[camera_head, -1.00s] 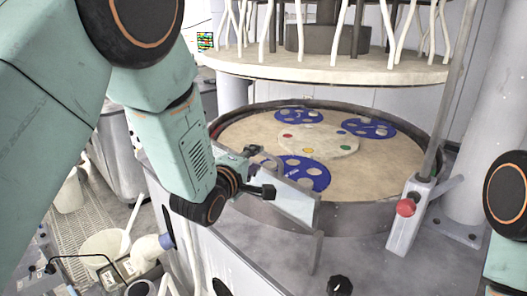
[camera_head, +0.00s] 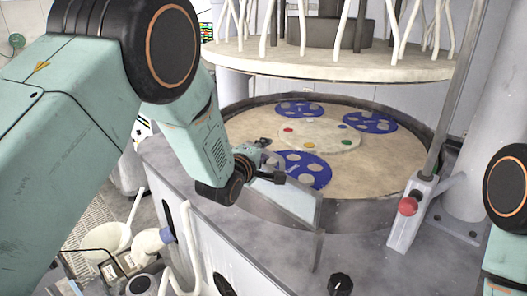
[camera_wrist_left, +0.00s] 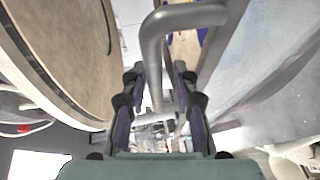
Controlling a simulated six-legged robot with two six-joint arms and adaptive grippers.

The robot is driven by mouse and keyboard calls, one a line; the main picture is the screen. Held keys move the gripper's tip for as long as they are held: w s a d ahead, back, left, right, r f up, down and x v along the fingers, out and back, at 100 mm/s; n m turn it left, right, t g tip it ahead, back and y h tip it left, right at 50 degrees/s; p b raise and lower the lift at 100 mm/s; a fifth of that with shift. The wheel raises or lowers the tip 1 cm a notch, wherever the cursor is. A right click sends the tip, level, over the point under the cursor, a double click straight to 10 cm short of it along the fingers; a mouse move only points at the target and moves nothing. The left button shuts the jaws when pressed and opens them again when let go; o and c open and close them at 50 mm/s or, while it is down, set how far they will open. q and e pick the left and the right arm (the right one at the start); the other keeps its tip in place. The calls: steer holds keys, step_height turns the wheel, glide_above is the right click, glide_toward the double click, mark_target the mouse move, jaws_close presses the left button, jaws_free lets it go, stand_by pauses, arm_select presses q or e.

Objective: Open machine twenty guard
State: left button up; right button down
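The machine twenty guard appears as a pale, partly see-through panel (camera_head: 298,203) at the front rim of the round polishing platen (camera_head: 245,128). My left gripper (camera_head: 268,162) is at the panel's left part, over the platen's near edge. In the left wrist view a grey bent handle (camera_wrist_left: 153,55) runs between the two fingers of my left gripper (camera_wrist_left: 160,72). The fingers stand apart on either side of it, with light gaps showing; firm contact is not visible. My right gripper is not in view; only part of my right arm shows at the right edge.
Blue carriers (camera_head: 303,170) lie on the platen. A pale upper disc (camera_head: 330,62) with white hoses hangs above. A red button (camera_head: 407,206) sits on a post at right, and a black knob (camera_head: 340,285) in front. A white bucket (camera_head: 105,240) stands at lower left.

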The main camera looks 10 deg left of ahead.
arm_select(q)
steer(key=shift+s+d+r, duration=0.1)
steer(key=shift+s+r, duration=0.25)
steer(key=shift+s, duration=0.15)
jaws_close()
steer(key=shift+w, duration=0.1)
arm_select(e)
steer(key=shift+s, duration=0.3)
arm_select(q)
steer(key=shift+w+f, duration=0.1)
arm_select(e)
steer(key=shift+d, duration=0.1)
